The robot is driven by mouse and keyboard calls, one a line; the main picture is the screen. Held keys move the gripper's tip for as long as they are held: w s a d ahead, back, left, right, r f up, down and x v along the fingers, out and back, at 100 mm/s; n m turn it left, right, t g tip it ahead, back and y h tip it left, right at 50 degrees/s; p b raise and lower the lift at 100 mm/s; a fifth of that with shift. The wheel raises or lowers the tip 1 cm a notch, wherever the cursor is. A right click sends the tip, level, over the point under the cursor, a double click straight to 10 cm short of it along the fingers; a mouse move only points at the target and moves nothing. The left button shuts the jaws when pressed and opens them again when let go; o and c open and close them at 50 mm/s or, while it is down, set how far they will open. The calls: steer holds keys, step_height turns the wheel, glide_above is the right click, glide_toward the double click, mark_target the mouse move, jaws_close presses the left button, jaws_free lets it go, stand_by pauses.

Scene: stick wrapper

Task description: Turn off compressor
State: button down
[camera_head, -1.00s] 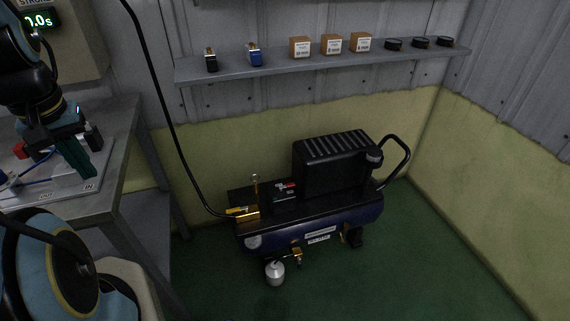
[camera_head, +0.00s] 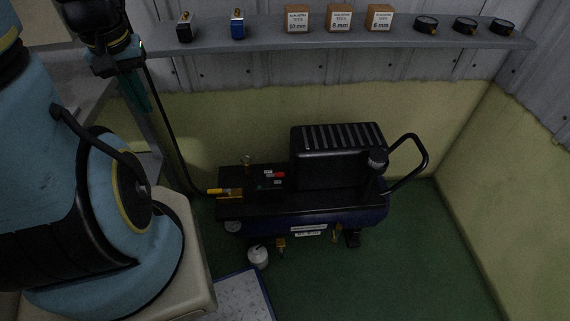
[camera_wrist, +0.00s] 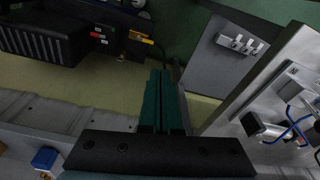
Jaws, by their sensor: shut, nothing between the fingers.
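The compressor (camera_head: 310,212) stands on the green floor against the yellow wall, with a dark blue tank, a black ribbed cover and a black handle at its right. Small red and green controls (camera_head: 271,178) sit on its top, left of the cover; they also show in the wrist view (camera_wrist: 98,36). A yellow-handled brass fitting (camera_head: 221,192) is at its left end. My gripper (camera_head: 147,105) is up and left of the compressor, apart from it. In the wrist view its green fingers (camera_wrist: 163,100) are together, with nothing between them.
A grey shelf (camera_head: 345,40) above the compressor holds small blue and black parts, several boxes and gauges. A metal workbench (camera_wrist: 222,120) with fittings and blue tubing is beside my gripper. A black hose runs down to the compressor's left end. Green floor is free at the right.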

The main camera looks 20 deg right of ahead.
steer(key=m+t+h+b, duration=0.1)
steer(key=m+t+b, duration=0.1)
steer(key=b, duration=0.8)
glide_above(280, 174)
steer(key=w, duration=0.3)
step_height(280, 174, down, 35)
steer(key=shift+s+d, duration=0.25)
steer(key=shift+d, duration=0.15)
steer(key=shift+s+a+f+p, duration=0.1)
steer(key=shift+f+p, duration=0.1)
steer(key=shift+f, duration=1.35)
steer(key=shift+s+f+p, duration=0.15)
steer(key=shift+f+p, duration=0.1)
steer(key=shift+f, duration=1.3)
steer(key=shift+s+a+f+p, duration=0.1)
steer(key=shift+f+p, duration=0.1)
steer(key=shift+f, duration=1.35)
